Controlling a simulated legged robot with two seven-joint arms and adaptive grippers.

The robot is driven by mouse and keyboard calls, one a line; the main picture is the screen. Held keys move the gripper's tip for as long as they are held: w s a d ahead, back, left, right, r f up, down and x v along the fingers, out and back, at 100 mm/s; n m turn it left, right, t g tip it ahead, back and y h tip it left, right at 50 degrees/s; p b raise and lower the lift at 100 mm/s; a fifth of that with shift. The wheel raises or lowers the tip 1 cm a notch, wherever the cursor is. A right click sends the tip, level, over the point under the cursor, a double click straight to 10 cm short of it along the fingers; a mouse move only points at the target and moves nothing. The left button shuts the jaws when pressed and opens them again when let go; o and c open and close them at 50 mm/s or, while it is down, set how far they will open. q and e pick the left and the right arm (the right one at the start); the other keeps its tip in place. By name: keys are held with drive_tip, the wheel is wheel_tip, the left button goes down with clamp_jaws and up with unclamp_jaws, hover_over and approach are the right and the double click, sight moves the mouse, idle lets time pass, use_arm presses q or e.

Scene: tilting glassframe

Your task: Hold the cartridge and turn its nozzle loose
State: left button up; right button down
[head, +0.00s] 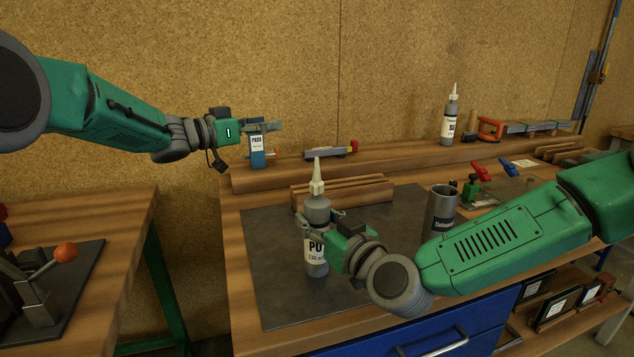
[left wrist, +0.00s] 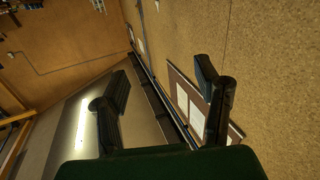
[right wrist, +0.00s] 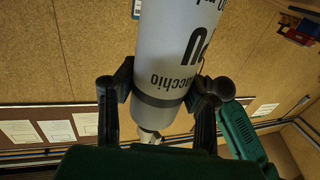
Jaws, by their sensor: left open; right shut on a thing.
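The grey cartridge (head: 316,212) labelled PU is upright over the dark mat, with its pale cone nozzle (head: 317,178) on top pointing up. I cannot tell whether its base touches the mat. My right gripper (head: 322,226) is shut around its body below the nozzle. The right wrist view shows the fingers on both sides of the cartridge (right wrist: 176,45); the nozzle is mostly hidden there behind my gripper. My left gripper (head: 270,126) is open, up and left of the nozzle and well apart from it. In the left wrist view its fingers (left wrist: 162,95) have nothing between them.
Another bottle (head: 449,122) stands on the back ledge. The mat's front left (head: 275,290) is clear.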

use_arm(q)
drive_tip(key=s+d+f+m+g+h, duration=0.1)
drive_tip(key=s+f+m+g+h, duration=0.2)
drive_tip(key=s+m+g, duration=0.3)
drive_tip(key=m+g+h, duration=0.1)
drive_tip(key=m+g, duration=0.3)
drive_tip(key=g, duration=0.2)
approach(317, 181)
drive_tip(key=shift+g, duration=0.3)
drive_tip(key=d, duration=1)
drive_tip(key=shift+f, duration=0.35)
drive_tip(key=shift+w, duration=0.1)
drive_tip(key=c, duration=1.2)
